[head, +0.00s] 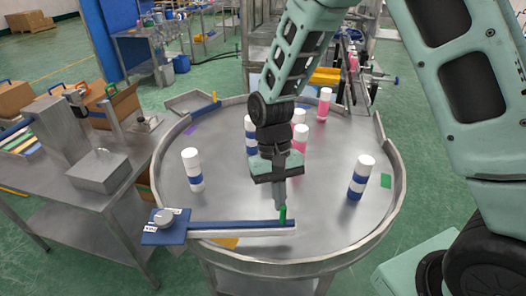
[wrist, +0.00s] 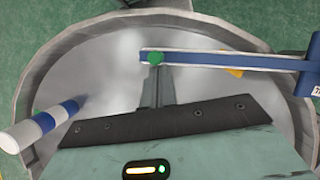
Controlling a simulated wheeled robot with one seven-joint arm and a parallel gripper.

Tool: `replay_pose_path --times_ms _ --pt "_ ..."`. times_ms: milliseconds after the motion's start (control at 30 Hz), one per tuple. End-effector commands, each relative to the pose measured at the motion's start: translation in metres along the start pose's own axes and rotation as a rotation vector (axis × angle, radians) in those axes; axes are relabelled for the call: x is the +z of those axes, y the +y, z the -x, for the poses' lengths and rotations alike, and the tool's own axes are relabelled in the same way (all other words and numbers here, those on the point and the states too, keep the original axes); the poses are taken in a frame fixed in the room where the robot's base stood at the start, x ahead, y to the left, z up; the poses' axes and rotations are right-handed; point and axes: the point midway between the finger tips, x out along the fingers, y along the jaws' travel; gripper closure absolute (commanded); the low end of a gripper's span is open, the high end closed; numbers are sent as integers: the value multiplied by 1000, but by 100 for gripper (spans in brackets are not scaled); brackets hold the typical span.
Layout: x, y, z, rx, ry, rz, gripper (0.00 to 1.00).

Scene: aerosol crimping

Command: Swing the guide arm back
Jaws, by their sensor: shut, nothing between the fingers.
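The guide arm (head: 240,228) is a blue and white bar lying across the front of the round steel table. It runs from a blue pivot plate with a grey knob (head: 165,218) at the left rim to a free end with a green peg (head: 283,214). My gripper (head: 281,204) is shut and empty, pointing down right at the peg. In the wrist view, the fingertips (wrist: 155,72) are just below the green peg top (wrist: 156,58), with the guide arm (wrist: 225,62) running right. I cannot tell whether they touch the peg.
Several white cans with blue or pink bands stand on the round table (head: 225,215). One blue-banded can (head: 361,178) is right of my gripper, another (head: 192,169) left. A raised rim borders the table. A steel side table (head: 75,185) with boxes stands at the left.

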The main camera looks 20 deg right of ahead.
Motion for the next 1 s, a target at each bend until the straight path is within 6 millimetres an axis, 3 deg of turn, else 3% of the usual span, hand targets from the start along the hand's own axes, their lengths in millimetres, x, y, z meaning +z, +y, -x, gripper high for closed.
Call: replay_pose_path --times_ms 300,1000 --pt "34 -12 -14 -50 -1 -125 100" --pt "46 -17 -20 -59 -17 -153 100"
